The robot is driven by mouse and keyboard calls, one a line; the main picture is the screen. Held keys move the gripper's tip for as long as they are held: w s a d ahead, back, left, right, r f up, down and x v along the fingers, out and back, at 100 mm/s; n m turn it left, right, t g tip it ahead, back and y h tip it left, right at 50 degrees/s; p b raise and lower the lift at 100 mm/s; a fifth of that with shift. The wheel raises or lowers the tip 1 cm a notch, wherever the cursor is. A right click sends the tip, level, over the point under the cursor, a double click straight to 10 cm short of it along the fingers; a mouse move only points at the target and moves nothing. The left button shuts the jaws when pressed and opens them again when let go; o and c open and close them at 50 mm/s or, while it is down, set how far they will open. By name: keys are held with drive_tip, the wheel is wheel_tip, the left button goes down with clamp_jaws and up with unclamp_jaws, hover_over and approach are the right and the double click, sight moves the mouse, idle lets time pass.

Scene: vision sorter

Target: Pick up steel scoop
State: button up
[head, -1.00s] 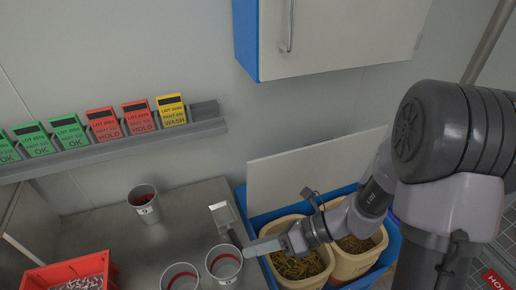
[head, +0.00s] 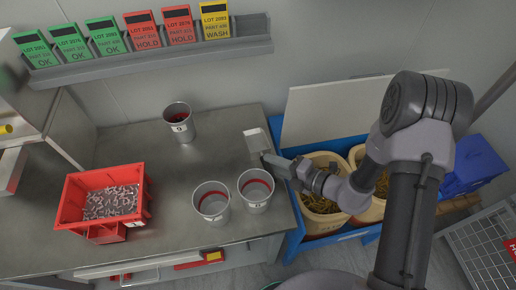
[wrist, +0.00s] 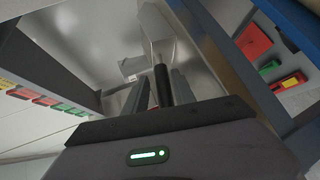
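The steel scoop (head: 256,140) is at the right edge of the steel bench, with its pale metal pan pointing away from my gripper. In the wrist view its pan (wrist: 156,28) is ahead of the fingers, and its dark handle (wrist: 162,85) runs back between them. My gripper (head: 268,158) is at the handle end of the scoop. In the wrist view my gripper (wrist: 157,92) has a finger on each side of the handle, with a gap at the left finger, so it looks open. The handle's rear end is hidden by my gripper.
Two metal cups (head: 256,190) (head: 211,202) stand close on the near left, and another cup (head: 179,122) stands farther back. A red bin (head: 70,205) of small parts is at left. Yellowish tubs (head: 318,205) in a blue crate (head: 293,243) stand right of the bench.

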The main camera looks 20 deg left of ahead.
drive_tip(key=b+x, duration=0.1)
drive_tip(key=x, duration=0.3)
drive_tip(key=shift+w+f, duration=0.1)
drive_tip(key=shift+f, duration=0.1)
drive_tip(key=shift+d+r, duration=0.1)
drive_tip(key=shift+d, duration=0.05)
clamp_jaws()
drive_tip(key=shift+r, duration=0.1)
wheel_tip(320, 180, up, 10)
drive_tip(key=p, duration=0.4)
